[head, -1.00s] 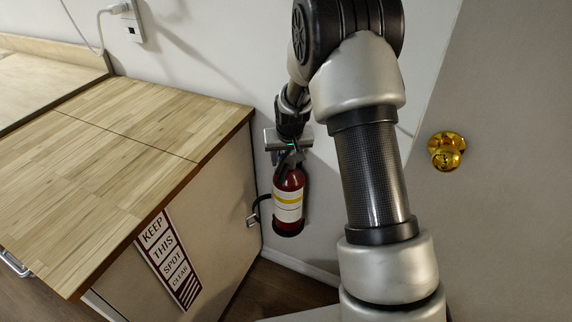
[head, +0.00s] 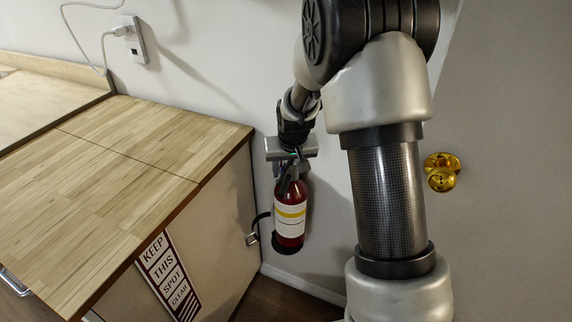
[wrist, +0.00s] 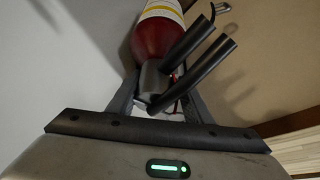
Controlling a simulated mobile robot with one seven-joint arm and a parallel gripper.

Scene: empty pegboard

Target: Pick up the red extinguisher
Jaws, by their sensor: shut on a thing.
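The red extinguisher (head: 289,225) hangs roughly upright beside the end of the counter. It has a white and yellow label and a dark base. My gripper (head: 291,166) comes down from above and is shut on its top, at the valve and neck. In the wrist view the red body (wrist: 158,38) lies beyond the fingers of my gripper (wrist: 162,92), and the black handle levers (wrist: 200,70) stick out toward the upper right. The fingers partly hide the valve. A dark strap or bracket (head: 255,228) with a metal clip sits at the extinguisher's left; I cannot tell if it still touches.
The wood-topped counter (head: 130,165) stands close on the left, with a "Keep this spot clear" sign (head: 168,275) on its side. A wall outlet with a plug (head: 137,45) is above it. A door with a brass knob (head: 441,172) is on the right.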

